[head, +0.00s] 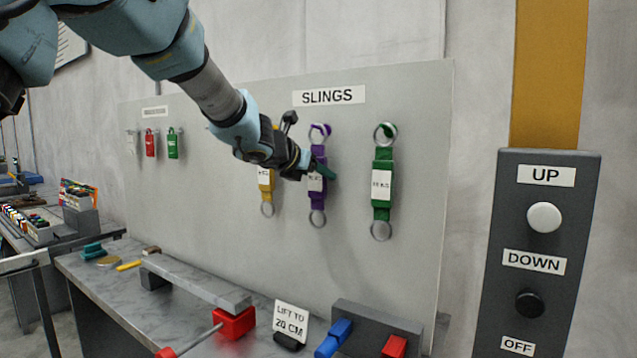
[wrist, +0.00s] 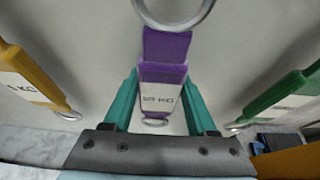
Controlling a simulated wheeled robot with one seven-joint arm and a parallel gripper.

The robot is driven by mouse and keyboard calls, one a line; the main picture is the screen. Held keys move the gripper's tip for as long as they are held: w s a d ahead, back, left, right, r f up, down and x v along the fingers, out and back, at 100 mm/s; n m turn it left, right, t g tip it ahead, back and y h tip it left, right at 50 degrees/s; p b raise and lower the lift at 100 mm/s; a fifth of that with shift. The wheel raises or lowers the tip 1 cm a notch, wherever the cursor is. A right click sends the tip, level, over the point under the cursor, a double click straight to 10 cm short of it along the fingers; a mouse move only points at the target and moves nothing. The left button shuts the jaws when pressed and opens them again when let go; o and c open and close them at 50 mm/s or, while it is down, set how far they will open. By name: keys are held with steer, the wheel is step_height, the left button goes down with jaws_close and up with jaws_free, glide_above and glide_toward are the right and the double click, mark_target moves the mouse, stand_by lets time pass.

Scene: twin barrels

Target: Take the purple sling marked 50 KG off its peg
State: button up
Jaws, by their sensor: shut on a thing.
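The purple sling (head: 318,194) hangs on the grey board under the SLINGS sign, its upper ring at a purple peg (head: 321,129). My gripper (head: 318,170) is at the sling's middle, shut on it. In the wrist view the purple sling (wrist: 165,72) stands between the two teal fingers of my gripper (wrist: 162,98), with its white label reading 50 KG, partly blurred. Its upper ring shows large at the top of that view and its lower ring below the label. I cannot tell from these frames whether the upper ring is clear of the peg.
A yellow sling (head: 266,188) hangs close on the left, partly behind my gripper. A green sling (head: 382,185) hangs on the right. Below is a bench (head: 110,275) with a LIFT TO 20 CM sign (head: 291,319). A button panel (head: 540,250) stands at the right.

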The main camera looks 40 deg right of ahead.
jaws_close()
steer(key=shift+r, duration=0.3)
steer(key=s+a+b, duration=0.2)
steer(key=a, duration=0.8)
steer(key=shift+s+a+r, duration=0.2)
steer(key=shift+s+r, duration=0.15)
steer(key=shift+r, duration=0.1)
stand_by(0.9)
